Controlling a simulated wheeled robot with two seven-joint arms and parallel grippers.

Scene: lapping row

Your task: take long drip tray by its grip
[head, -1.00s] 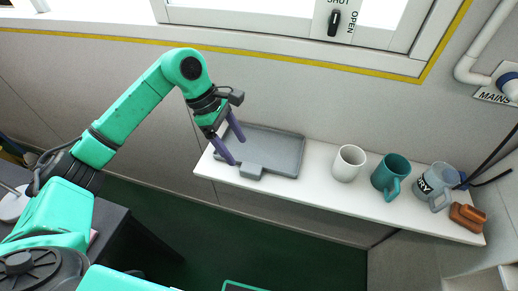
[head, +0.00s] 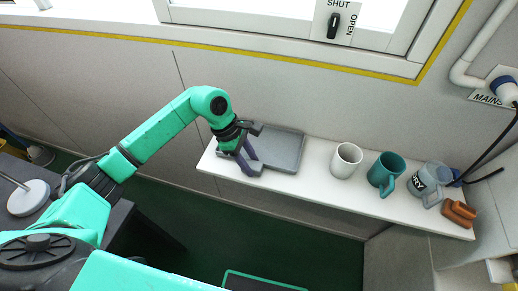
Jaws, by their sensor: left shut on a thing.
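The long drip tray (head: 282,149) is a shallow grey tray with a raised rim. It lies on the left part of the white shelf in the head view. My left gripper (head: 249,167) is at the tray's front edge, where its small grip tab sits. Its purple fingers are shut on the grip, which they and the wrist mostly hide. The left part of the tray is also behind the wrist. My right gripper is not in view.
On the white shelf (head: 320,187), right of the tray, stand a white mug (head: 345,161), a teal mug (head: 384,174) and a grey lettered mug (head: 430,180). An orange-brown block (head: 459,212) lies at the shelf's right end. The wall rises directly behind the shelf.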

